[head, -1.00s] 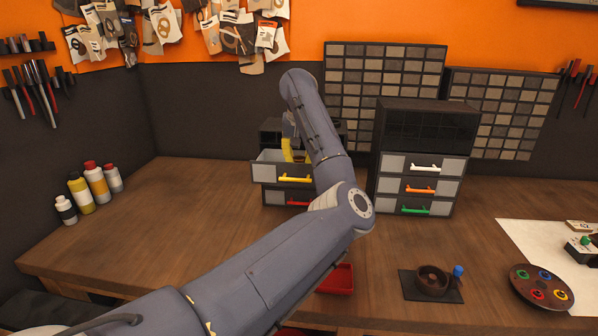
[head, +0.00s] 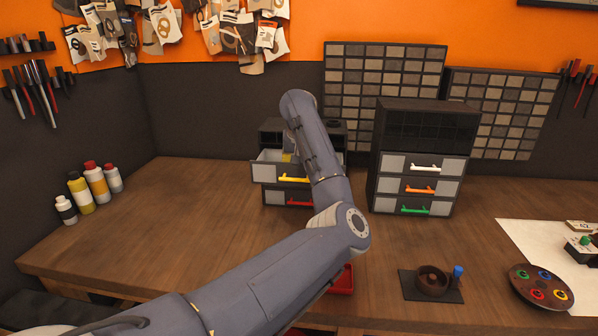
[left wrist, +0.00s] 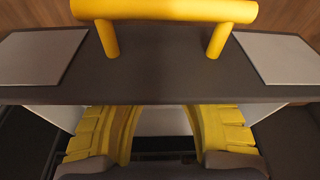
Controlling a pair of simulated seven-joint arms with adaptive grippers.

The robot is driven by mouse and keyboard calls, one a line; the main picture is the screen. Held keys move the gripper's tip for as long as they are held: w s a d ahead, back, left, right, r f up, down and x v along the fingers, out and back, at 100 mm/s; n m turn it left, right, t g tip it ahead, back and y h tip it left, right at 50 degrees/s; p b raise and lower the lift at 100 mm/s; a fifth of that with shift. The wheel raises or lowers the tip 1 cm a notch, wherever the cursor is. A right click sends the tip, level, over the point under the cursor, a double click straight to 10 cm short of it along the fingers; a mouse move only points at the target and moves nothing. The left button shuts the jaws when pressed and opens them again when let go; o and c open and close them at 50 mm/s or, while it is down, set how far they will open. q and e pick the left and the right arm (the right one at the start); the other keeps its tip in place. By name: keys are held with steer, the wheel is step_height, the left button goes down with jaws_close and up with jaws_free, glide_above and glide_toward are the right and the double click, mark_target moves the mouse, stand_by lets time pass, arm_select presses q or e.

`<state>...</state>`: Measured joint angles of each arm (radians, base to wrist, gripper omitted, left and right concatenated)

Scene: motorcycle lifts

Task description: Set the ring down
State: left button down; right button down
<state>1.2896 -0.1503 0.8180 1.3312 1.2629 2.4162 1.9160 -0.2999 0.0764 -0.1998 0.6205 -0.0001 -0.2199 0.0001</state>
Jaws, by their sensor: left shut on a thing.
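The drawer has a yellow handle (head: 293,179), which also shows in the left wrist view (left wrist: 165,10). The ring appears partly inside the drawer. My right gripper is not in view.
A closed red-handled drawer (head: 274,198) lies below. A taller drawer cabinet (head: 427,130) stands to the right. A dark round cup (head: 432,281) and a disc with coloured rings (head: 541,287) are at front right. Bottles (head: 97,184) stand at left; the left bench top is clear.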

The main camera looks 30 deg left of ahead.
arm_select(q)
steer(key=c, duration=1.1)
jaws_free()
steer(key=shift+o, duration=0.2)
steer(key=shift+r, duration=0.1)
steer(key=v, duration=1.2)
steer(key=shift+a, duration=0.1)
